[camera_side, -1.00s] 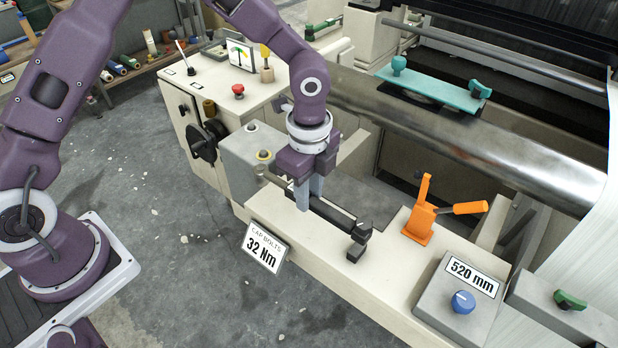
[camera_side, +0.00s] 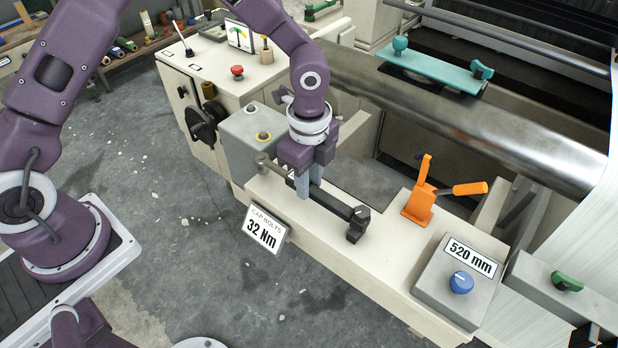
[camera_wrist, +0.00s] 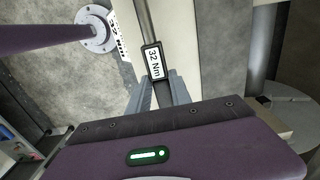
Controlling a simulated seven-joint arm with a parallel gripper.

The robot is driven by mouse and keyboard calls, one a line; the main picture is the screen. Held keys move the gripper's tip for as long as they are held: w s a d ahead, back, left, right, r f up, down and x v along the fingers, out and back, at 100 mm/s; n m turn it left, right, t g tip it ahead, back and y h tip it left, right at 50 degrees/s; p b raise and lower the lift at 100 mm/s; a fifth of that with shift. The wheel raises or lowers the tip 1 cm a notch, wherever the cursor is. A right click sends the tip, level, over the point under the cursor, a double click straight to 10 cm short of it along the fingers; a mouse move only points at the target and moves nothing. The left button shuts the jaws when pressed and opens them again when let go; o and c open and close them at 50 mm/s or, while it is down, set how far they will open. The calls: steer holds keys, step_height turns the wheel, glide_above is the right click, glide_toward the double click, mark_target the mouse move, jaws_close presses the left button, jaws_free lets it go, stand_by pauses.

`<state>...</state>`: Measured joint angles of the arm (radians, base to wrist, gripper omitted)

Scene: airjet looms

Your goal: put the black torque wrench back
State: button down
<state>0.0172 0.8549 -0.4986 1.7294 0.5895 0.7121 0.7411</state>
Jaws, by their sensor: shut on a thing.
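The black torque wrench (camera_side: 333,203) lies lengthwise along the cream ledge in the side view. One end is at the black support block (camera_side: 356,229); I cannot tell whether it rests in it or sits just above. Its metal shaft and small "32 Nm" display (camera_wrist: 154,62) show in the wrist view. My gripper (camera_side: 309,192) points down and is shut on the wrench, with a finger on each side. Its fingers also show in the wrist view (camera_wrist: 160,95).
A "CAP BOLTS 32 Nm" sign (camera_side: 263,230) stands at the ledge's front edge. A grey box (camera_side: 250,140) is to the left. An orange lever (camera_side: 420,200) and a "520 mm" knob box (camera_side: 440,285) stand to the right. The metal roller (camera_side: 440,125) is behind.

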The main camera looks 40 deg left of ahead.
steer(key=shift+f, duration=0.8)
steer(key=c, duration=1.1)
jaws_free()
steer(key=shift+o, duration=0.4)
steer(key=o, duration=0.4)
steer(key=shift+r, duration=3.05)
